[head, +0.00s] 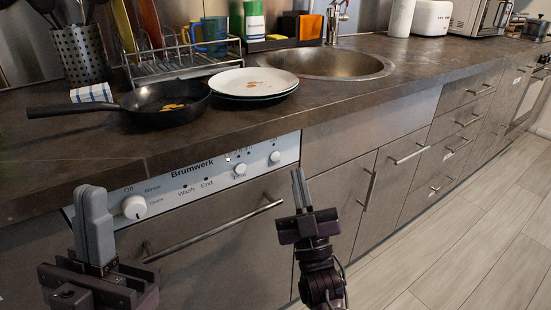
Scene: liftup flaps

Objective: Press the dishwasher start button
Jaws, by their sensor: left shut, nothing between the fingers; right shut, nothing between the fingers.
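The dishwasher stands under the counter with a white control panel (215,178) marked "Brumwerk". A large round knob (135,207) sits at the panel's left, with "Off" above it. My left gripper (93,190) is shut and empty, in front of the panel's left end. My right gripper (299,172) is shut and empty, fingers up, just right of the panel's right end. It appears apart from the buttons.
A bar handle (215,231) crosses the dishwasher door below the panel. On the counter (340,92) are a black pan (150,108), stacked plates (253,82), a dish rack (180,62) and a sink (330,64). Drawers and cabinets run to the right; the floor (455,250) there is clear.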

